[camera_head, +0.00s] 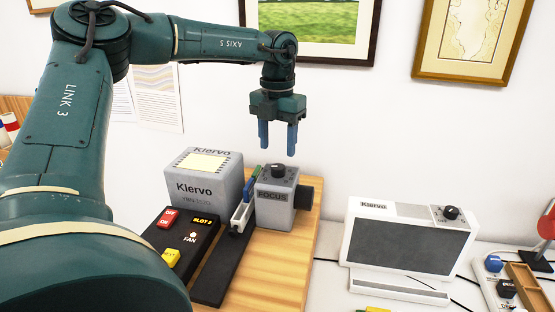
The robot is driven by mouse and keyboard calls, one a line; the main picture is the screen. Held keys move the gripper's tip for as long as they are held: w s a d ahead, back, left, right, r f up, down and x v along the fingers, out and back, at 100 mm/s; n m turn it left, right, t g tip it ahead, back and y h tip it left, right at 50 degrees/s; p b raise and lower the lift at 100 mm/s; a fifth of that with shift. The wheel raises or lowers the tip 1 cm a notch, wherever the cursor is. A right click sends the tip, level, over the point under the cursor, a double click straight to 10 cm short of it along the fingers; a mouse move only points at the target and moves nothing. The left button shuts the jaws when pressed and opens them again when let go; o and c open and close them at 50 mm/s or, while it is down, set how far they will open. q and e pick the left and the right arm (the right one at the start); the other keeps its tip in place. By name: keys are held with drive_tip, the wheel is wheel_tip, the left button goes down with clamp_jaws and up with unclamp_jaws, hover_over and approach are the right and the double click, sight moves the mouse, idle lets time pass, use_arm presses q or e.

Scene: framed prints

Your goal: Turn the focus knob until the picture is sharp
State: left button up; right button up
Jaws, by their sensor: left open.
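The focus knob (278,171) is a dark round dial on top of a small grey box (270,198) marked FOCUS. A dark round part, perhaps a lens, sticks out of the box's right side. My left gripper (277,148) points down above the knob, with its two blue fingers apart and nothing between them. The fingertips look a little higher than the knob and do not appear to touch it. A white Klervo unit (360,240) at the right has a dark grey screen (408,242) with no picture that I can make out. My right gripper is out of view.
A grey Klervo box (203,184) and a black panel (183,243) with red and yellow switches stand left of the focus box on a wooden board (275,262). A second dark knob (451,213) tops the white unit. Framed prints hang behind.

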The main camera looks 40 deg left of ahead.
sight(277, 167)
use_arm(q)
drive_tip(key=shift+f+p, duration=0.35)
drive_tip(key=shift+f, duration=2.4)
drive_tip(key=shift+c, duration=0.4)
drive_tip(key=c, duration=0.9)
